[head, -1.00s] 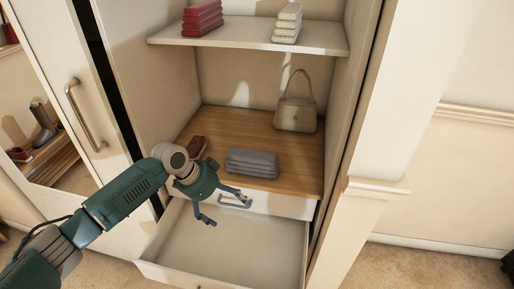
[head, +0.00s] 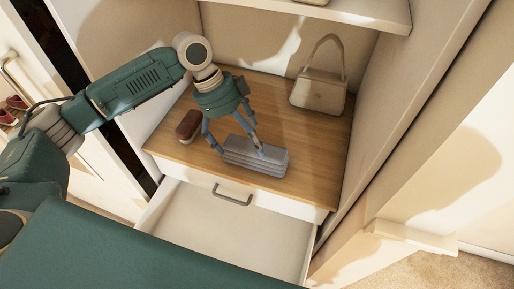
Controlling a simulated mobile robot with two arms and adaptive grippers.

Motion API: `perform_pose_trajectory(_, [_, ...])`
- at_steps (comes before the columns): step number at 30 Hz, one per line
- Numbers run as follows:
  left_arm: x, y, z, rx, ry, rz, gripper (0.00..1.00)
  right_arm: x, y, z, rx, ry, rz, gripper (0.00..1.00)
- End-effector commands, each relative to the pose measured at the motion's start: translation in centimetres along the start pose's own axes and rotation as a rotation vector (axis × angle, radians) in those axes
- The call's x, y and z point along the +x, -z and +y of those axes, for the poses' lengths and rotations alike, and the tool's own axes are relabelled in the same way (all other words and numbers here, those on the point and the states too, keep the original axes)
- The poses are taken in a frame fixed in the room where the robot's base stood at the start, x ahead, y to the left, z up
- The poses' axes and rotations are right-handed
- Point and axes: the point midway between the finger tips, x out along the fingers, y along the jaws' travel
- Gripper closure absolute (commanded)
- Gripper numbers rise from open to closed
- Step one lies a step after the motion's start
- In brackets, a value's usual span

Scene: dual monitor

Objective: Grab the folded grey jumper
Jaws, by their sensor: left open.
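The folded grey jumper (head: 268,163) lies as a stacked block on the wooden shelf of the wardrobe, near its front edge. My left gripper (head: 240,150) reaches down over it from above and behind. Its fingers are spread: one is at the left end of the jumper, the other is over its top, and I cannot tell whether they touch it. The jumper is partly covered by that finger. My right gripper is not in view.
A brush-like brown item (head: 188,126) lies left of the jumper. A beige handbag (head: 319,92) stands at the back right. An open, empty drawer (head: 228,225) juts out below the wooden shelf (head: 318,180). The wardrobe's side wall stands to the right.

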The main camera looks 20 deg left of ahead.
Motion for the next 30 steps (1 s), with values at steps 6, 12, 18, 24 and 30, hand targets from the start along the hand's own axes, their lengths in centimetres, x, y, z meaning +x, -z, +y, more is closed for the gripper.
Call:
perform_pose_trajectory(6, [1.9,0.1,-0.1,-0.001,0.001,0.001,0.01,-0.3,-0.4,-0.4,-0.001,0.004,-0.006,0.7])
perform_pose_trajectory(12, [4.5,0.1,-0.1,-0.002,-0.002,0.001,0.01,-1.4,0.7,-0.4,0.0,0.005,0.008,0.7])
perform_pose_trajectory(18, [6.8,0.0,-0.1,-0.001,0.001,0.0,0.01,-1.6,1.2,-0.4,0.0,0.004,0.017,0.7])
perform_pose_trajectory(24, [7.0,0.0,-0.1,-0.001,0.002,0.0,0.01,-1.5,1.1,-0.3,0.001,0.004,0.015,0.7])
perform_pose_trajectory(30, [7.0,0.0,-0.1,-0.001,0.002,0.0,0.33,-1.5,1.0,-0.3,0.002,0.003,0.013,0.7])
